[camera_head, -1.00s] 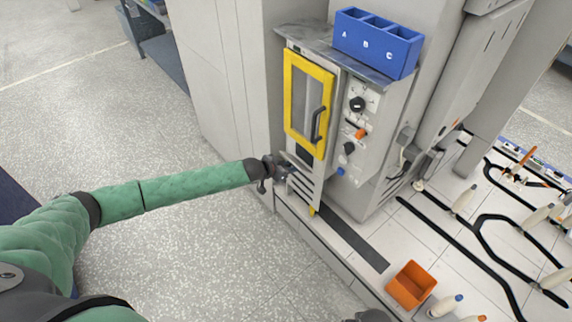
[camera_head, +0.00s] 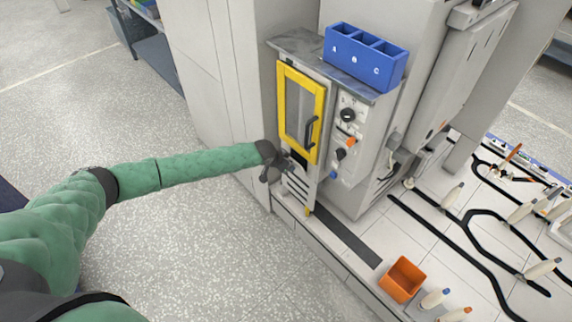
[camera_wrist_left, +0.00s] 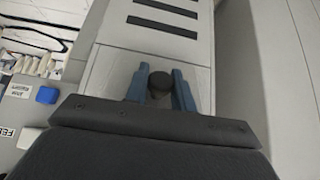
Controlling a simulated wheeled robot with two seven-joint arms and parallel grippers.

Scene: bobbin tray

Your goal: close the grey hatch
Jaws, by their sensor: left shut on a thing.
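The grey hatch (camera_head: 297,188) is the slotted panel low on the cabinet front, below the yellow-framed door. In the left wrist view, the grey hatch (camera_wrist_left: 153,48) shows dark slots and a round dark knob (camera_wrist_left: 160,81). My left gripper (camera_head: 287,163) is at the hatch's upper part. In the wrist view its blue fingers (camera_wrist_left: 159,78) stand on either side of the knob and are shut on it. The gripper partly hides the hatch in the head view; I cannot tell whether the hatch stands slightly ajar. My right gripper is out of view.
The yellow-framed door (camera_head: 287,105) with its dark handle is just above. A control panel (camera_head: 345,135) with knobs is to the right. A blue bin (camera_head: 366,62) stands on top. An orange bin (camera_head: 402,280) is at lower right. Floor to the left is clear.

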